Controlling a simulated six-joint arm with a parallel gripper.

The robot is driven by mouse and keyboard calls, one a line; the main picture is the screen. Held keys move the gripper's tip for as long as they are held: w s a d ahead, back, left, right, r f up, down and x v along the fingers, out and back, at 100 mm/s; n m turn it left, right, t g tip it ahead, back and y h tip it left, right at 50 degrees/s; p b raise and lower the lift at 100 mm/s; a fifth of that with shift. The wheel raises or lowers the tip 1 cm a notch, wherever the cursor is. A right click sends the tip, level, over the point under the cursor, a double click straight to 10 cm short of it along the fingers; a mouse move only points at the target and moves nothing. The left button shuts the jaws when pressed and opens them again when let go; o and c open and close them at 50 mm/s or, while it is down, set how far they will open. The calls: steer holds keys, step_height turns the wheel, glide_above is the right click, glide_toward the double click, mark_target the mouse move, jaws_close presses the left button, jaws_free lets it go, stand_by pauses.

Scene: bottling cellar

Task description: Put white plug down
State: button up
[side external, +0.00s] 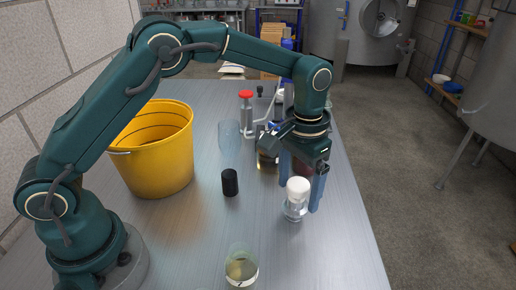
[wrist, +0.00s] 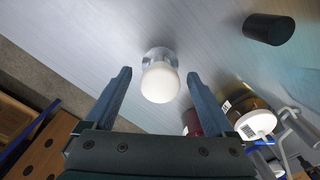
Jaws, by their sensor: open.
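The white plug (side external: 298,187) sits on top of a small clear glass vessel (side external: 294,211) near the right edge of the metal table. In the wrist view the plug (wrist: 160,83) is a rounded white knob with the clear glass (wrist: 158,54) beyond it. My gripper (side external: 299,192) is open, with its blue fingers pointing down on either side of the plug. In the wrist view my gripper (wrist: 158,75) shows gaps between each finger and the plug; nothing is pinched.
A black cylinder (side external: 230,183) stands left of the glass. A beaker of yellowish liquid (side external: 241,268) is at the front. A yellow bucket (side external: 155,150) stands at left. A brown jar (wrist: 246,108) and a dark red item (wrist: 194,122) are close by. A red-topped device (side external: 246,108) stands behind.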

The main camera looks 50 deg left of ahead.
steer(key=shift+f, duration=1.05)
jaws_close()
steer(key=shift+r, duration=0.1)
